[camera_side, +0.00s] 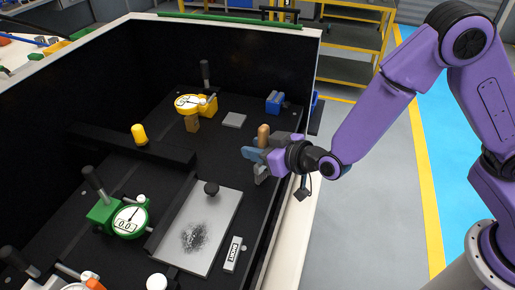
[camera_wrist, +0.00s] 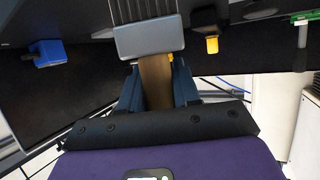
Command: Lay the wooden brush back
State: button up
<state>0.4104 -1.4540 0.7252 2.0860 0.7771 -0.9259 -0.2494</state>
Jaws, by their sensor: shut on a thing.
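The wooden brush has a tan handle whose rounded top (camera_side: 263,130) stands above my gripper (camera_side: 258,160) in the side view. My gripper is shut on the handle and holds it roughly upright over the right part of the black work area. In the wrist view the handle (camera_wrist: 155,82) runs between the two blue-grey fingers of my gripper (camera_wrist: 157,88). A grey ferrule (camera_wrist: 149,38) and dark ribbed bristles lie beyond it. In the side view the brush's lower end is largely hidden, so I cannot tell whether it touches the surface.
A light metal plate (camera_side: 218,215) with dark specks and a black knob (camera_side: 211,188) lies below left of my gripper. A yellow dial gauge (camera_side: 187,103), small grey square (camera_side: 234,120) and blue block (camera_side: 273,102) stand behind. A green gauge (camera_side: 128,219) is left. Black walls border the area.

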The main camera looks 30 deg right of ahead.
jog(key=shift+f, duration=0.3)
jog(key=o, duration=1.1)
jog(key=shift+c, duration=0.2)
jog(key=shift+r, duration=0.15)
jog(key=shift+s+r, duration=0.15)
jog(key=shift+s, duration=0.2)
jog(key=v, duration=1.1)
jog(key=shift+s+d, duration=0.15)
jog(key=shift+d, duration=0.05)
